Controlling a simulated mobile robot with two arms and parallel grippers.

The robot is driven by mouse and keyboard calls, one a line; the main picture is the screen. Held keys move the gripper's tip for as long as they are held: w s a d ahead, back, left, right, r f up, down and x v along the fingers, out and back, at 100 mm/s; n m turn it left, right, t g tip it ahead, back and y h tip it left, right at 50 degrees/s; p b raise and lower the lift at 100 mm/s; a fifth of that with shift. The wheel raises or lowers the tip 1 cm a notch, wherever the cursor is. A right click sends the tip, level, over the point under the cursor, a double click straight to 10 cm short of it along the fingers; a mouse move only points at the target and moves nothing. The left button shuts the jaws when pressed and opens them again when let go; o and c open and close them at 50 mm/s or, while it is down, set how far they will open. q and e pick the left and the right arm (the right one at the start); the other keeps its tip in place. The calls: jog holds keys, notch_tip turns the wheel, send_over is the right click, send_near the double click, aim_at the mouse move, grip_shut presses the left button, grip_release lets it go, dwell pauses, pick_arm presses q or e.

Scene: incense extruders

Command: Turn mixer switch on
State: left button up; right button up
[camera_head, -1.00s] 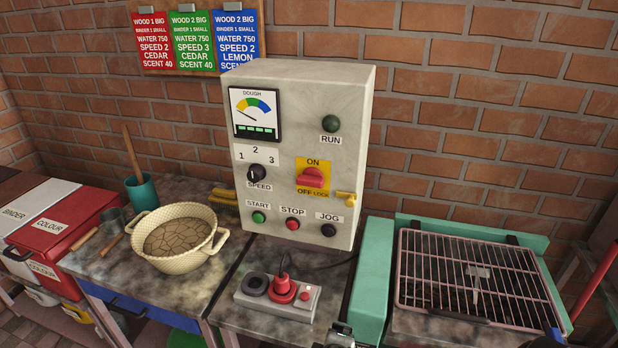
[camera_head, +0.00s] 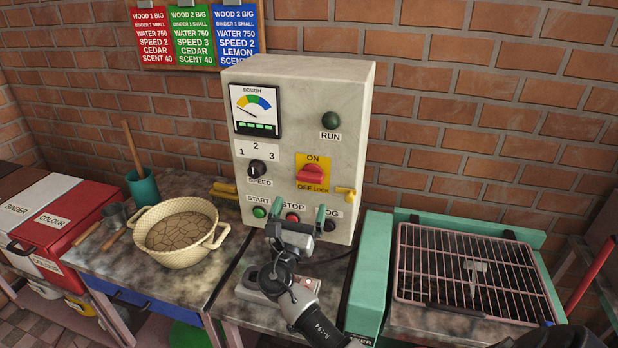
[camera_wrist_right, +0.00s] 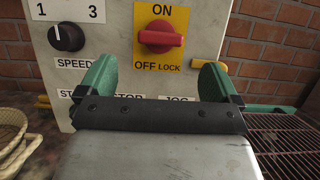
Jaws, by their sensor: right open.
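The mixer control box (camera_head: 350,90) stands upright on the bench against the brick wall. Its red switch (camera_head: 311,174) sits on a yellow plate marked ON above and OFF LOCK below; it also shows in the right wrist view (camera_wrist_right: 160,37), with its handle lying roughly horizontal. My right gripper (camera_head: 298,217) is open and empty, in front of the box's lower face, below the switch. Its green fingers (camera_wrist_right: 158,82) stand apart on either side of the switch in the wrist view, not touching it. The gripper partly hides the STOP and JOG labels. My left gripper is not in view.
A yellow lock lever (camera_head: 345,193) sticks out right of the switch. The speed knob (camera_head: 257,169) is to its left. A cream basin (camera_head: 176,258) stands left, and a wire grill (camera_head: 470,262) lies right.

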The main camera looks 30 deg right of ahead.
aim_at(309, 182)
jog(key=p+x, duration=0.2)
jog(key=x, duration=0.6)
jog(key=shift+d, duration=0.15)
jog(key=c, duration=0.9)
jog(key=shift+f, duration=0.1)
jog(key=shift+c, duration=0.2)
